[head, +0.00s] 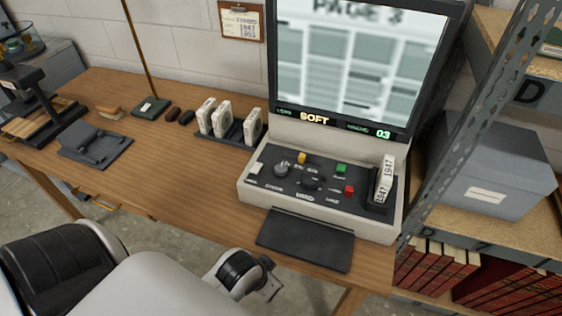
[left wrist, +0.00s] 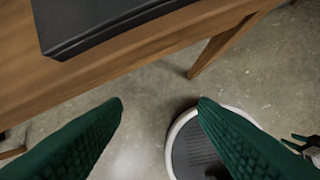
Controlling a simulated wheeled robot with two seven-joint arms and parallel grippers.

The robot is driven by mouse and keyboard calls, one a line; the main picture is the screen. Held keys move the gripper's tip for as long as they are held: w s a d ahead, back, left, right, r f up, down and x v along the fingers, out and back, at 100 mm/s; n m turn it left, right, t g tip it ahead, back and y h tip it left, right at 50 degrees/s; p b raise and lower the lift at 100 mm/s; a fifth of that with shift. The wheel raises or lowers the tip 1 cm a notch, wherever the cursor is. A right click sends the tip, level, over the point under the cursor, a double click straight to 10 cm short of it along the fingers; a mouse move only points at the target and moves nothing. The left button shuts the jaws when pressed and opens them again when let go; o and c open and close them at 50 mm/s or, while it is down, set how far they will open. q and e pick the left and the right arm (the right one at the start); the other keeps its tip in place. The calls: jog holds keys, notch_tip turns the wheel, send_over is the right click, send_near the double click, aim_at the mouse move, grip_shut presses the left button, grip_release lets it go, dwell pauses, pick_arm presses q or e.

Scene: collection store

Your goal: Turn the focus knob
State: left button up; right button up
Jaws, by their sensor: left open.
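The reader (head: 320,200) stands on the wooden desk, with a sloping dark control panel below its screen (head: 350,65). The screen shows a blurred page and the word "SOFT". A grey knob (head: 283,168) sits at the panel's left and a black knob (head: 311,183) near its middle. The labels are too small to tell which is the focus knob. My left gripper is low in front of the desk edge, below the panel and apart from it. In the left wrist view its green fingers (left wrist: 160,103) are open and empty.
A dark flat pad (head: 305,240) lies in front of the reader. White film boxes (head: 222,120) stand in a rack to its left. A metal shelf post (head: 460,125) rises close on the right.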

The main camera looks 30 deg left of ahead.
pick_arm(q)
jog(key=w+d+r+m+t, duration=0.2)
jog(key=w+r+m+t, duration=0.2)
jog(key=w+r+t, duration=1.15)
jog(key=w+d+r+m+g+h, duration=0.2)
jog(key=w+d+r+m+h, duration=0.2)
jog(key=d+r+m+h, duration=0.35)
jog(key=w+d+r+m+g+h, duration=0.1)
jog(key=w+d+r+m+h, duration=0.25)
jog(key=r+m+h, duration=0.55)
jog(key=m+g+y, duration=1.2)
jog(key=g+y, duration=0.5)
send_near(281, 168)
jog(key=shift+t+h, duration=0.25)
jog(key=f+p, duration=0.1)
jog(key=f, duration=0.1)
jog(key=f+p, duration=0.1)
jog(key=f, duration=0.5)
jog(key=shift+s+a+f+p, duration=0.2)
jog(key=shift+a+f+p, duration=0.05)
jog(key=shift+p, duration=0.15)
